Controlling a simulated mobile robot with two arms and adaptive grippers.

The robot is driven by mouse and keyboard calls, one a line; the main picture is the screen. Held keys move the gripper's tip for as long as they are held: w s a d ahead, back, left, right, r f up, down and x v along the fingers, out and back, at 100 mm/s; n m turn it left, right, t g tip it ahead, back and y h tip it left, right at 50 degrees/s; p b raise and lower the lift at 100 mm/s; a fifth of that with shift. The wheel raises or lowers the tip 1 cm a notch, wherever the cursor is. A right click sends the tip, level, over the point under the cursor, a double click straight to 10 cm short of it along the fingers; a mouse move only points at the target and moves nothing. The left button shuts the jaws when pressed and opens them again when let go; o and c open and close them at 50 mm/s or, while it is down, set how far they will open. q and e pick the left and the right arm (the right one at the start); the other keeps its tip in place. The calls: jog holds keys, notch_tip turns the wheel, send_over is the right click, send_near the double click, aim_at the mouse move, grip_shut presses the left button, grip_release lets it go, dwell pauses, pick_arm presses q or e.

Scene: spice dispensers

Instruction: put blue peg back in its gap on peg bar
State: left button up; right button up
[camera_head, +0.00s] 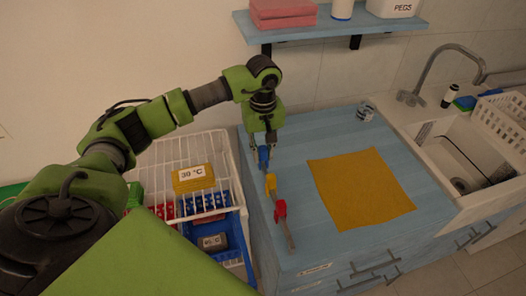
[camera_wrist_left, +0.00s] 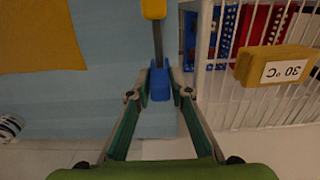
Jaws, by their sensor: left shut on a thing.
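The blue peg (camera_head: 263,157) is at the far end of the thin grey peg bar (camera_head: 290,236), which lies along the left edge of the blue counter. My left gripper (camera_head: 262,146) reaches down from above and is shut on the blue peg. In the left wrist view the blue peg (camera_wrist_left: 160,86) sits between the fingertips, in line with the grey bar (camera_wrist_left: 158,46). I cannot tell whether the peg is fully seated on the bar. A yellow peg (camera_head: 270,183) and a red peg (camera_head: 280,210) sit further along the bar. My right gripper is not in view.
A white wire rack (camera_head: 180,150) with a yellow "30 °C" block (camera_head: 193,178) and coloured bins stands left of the counter. A mustard cloth (camera_head: 360,190) lies on the counter. A sink (camera_head: 440,150) is at the right, and a wall shelf (camera_head: 330,28) is above.

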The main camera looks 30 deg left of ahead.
pick_arm(q)
jog(key=shift+f+b, duration=1)
jog(key=shift+f, duration=0.2)
jog(key=o, duration=0.9)
jog(key=shift+r+p, duration=2.35)
jog(key=shift+r, duration=2.2)
